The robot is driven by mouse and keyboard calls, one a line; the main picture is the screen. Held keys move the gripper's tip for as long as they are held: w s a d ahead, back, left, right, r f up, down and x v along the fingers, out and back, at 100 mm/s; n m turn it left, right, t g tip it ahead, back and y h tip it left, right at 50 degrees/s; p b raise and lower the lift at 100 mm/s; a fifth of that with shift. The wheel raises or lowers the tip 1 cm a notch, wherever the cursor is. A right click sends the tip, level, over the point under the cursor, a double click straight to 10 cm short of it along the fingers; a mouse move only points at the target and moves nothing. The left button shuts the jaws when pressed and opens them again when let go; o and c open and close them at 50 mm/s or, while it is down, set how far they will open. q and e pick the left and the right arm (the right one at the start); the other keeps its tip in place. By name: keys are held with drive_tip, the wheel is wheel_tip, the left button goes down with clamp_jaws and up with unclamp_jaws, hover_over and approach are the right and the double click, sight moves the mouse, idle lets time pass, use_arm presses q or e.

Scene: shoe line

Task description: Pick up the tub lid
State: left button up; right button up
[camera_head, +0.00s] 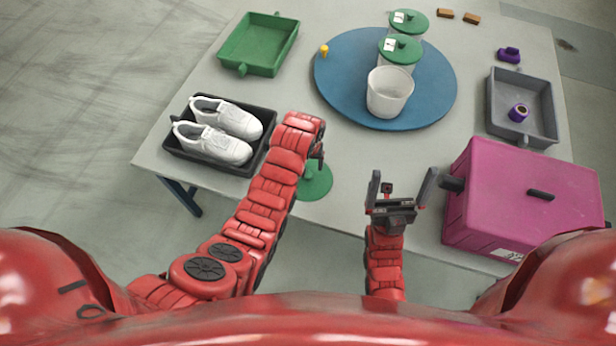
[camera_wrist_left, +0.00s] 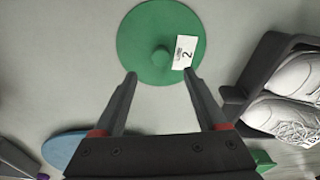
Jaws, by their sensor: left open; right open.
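The tub lid (camera_head: 314,182) is a flat green disc lying on the table, partly hidden by my left arm in the head view. In the left wrist view the lid (camera_wrist_left: 160,42) shows a round green knob and a white label marked 2. My left gripper (camera_wrist_left: 160,75) is open, its two fingers pointing at the lid with the knob between and just beyond their tips. In the head view my left gripper (camera_head: 318,155) is beside the lid. My right gripper (camera_head: 402,180) is open and empty. An open white tub (camera_head: 389,92) stands on the blue round mat (camera_head: 335,85).
Two tubs with green lids (camera_head: 399,49) (camera_head: 409,21) stand by the mat's far side. A black tray (camera_head: 180,160) with white shoes is left of my left arm. A magenta box (camera_head: 520,205), grey tray (camera_head: 495,115) and green tray (camera_head: 259,38) also stand here.

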sight(308, 174)
use_arm(q)
wheel_tip(308, 174, down, 2)
drive_tip(key=shift+w, duration=0.15)
drive_tip(key=shift+f+p, duration=0.5)
drive_tip(key=shift+f, duration=0.05)
drive_tip(key=shift+w+f+p, duration=0.1)
drive_tip(key=shift+f+p, duration=0.2)
drive_tip(key=shift+f, duration=0.4)
drive_tip(key=shift+w+f, duration=0.2)
drive_tip(key=shift+f, duration=1.2)
drive_tip(key=shift+c, duration=0.2)
clamp_jaws()
